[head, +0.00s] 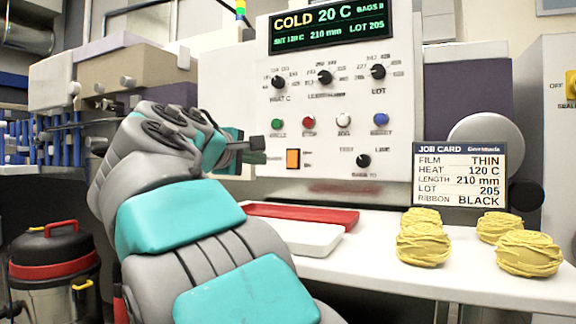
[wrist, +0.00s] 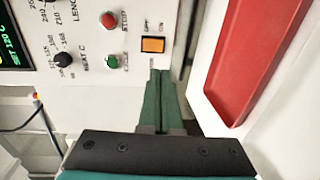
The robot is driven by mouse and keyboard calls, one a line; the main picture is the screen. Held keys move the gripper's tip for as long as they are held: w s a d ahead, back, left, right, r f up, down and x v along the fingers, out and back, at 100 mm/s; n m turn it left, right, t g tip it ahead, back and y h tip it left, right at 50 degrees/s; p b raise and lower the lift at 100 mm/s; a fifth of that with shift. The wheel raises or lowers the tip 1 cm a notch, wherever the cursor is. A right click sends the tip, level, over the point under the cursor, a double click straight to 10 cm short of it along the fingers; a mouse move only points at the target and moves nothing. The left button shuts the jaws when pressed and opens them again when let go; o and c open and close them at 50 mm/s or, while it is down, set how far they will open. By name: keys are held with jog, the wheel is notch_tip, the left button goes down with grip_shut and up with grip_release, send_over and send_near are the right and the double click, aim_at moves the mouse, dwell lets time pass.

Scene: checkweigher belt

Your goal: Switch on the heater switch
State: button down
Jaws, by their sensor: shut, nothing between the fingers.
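The heater switch appears to be the orange rocker (head: 293,159) in a dark frame, low on the left of the white control panel (head: 400,130). It also shows in the wrist view (wrist: 152,44), with small labels beside it. Which way it is tipped I cannot tell. My gripper (head: 267,158) is shut and empty, just left of the rocker in the head view. In the wrist view its dark green fingers (wrist: 160,73) lie together, with their tips close to the rocker's edge; whether they touch the panel I cannot tell. The display (head: 330,24) reads COLD 20 C, SET 120 C.
Green (head: 277,125), red (head: 309,123), white and blue buttons and several black knobs sit above the rocker. A red tray (head: 300,215) lies on the white table below. Yellow bundles (head: 528,253) and a job card (head: 459,174) stand to the right.

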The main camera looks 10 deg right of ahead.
aim_at(292, 162)
jog(key=x, duration=1.4)
jog(key=shift+a, duration=0.1)
jog(key=shift+r, duration=0.15)
jog(key=shift+d+r, duration=0.15)
jog(key=shift+d, duration=0.1)
jog(key=shift+w+t, duration=0.1)
jog(key=shift+t, duration=0.2)
